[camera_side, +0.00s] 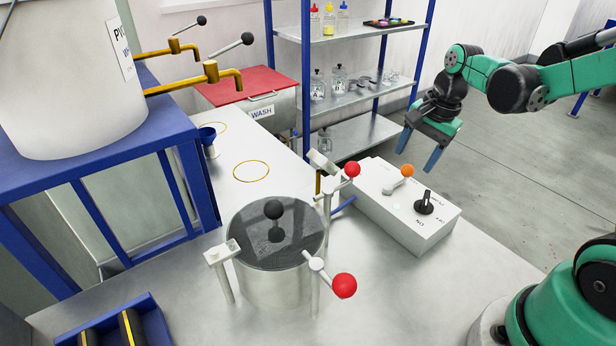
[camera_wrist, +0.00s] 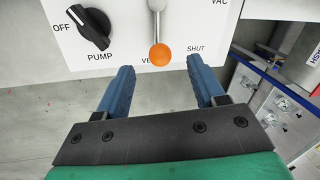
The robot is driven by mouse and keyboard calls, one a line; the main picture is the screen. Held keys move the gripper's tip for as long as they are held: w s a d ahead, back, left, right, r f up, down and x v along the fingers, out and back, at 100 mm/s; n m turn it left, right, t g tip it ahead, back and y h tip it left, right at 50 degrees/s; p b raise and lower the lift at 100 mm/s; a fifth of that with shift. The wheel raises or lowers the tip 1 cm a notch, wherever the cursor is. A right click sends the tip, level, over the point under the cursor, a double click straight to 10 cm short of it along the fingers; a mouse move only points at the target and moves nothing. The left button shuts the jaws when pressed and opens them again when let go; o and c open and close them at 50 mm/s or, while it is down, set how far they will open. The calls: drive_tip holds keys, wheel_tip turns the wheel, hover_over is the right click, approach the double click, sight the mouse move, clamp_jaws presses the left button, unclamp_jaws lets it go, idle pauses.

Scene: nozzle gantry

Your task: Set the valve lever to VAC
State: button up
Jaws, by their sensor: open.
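The valve lever (camera_wrist: 156,22) is a grey rod ending in an orange ball (camera_wrist: 160,54). It stands on a white control box (camera_side: 425,240). In the wrist view the ball lies over the partly covered label starting "VE"; SHUT is to its right and VAC is at the upper right. In the side view the lever (camera_side: 395,186) slants up to its orange ball (camera_side: 407,170). My gripper (camera_side: 418,152) is open and empty, its blue fingers beside the box's far edge, apart from the ball. In the wrist view my gripper (camera_wrist: 160,66) has a fingertip either side below the ball.
A black pump knob (camera_wrist: 91,27) sits beside the lever, near OFF and PUMP labels. A metal pot (camera_side: 275,250) with red-knobbed clamps (camera_side: 344,286) stands left of the box. Shelves (camera_side: 360,90) with bottles stand behind. Open floor lies right of the box.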

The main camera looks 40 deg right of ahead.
sight(410, 166)
drive_tip(key=shift+w+a+f, duration=0.1)
drive_tip(key=shift+w+f, duration=0.05)
drive_tip(key=shift+f, duration=0.6)
drive_tip(key=shift+w+f, duration=0.15)
drive_tip(key=shift+f, duration=0.6)
clamp_jaws()
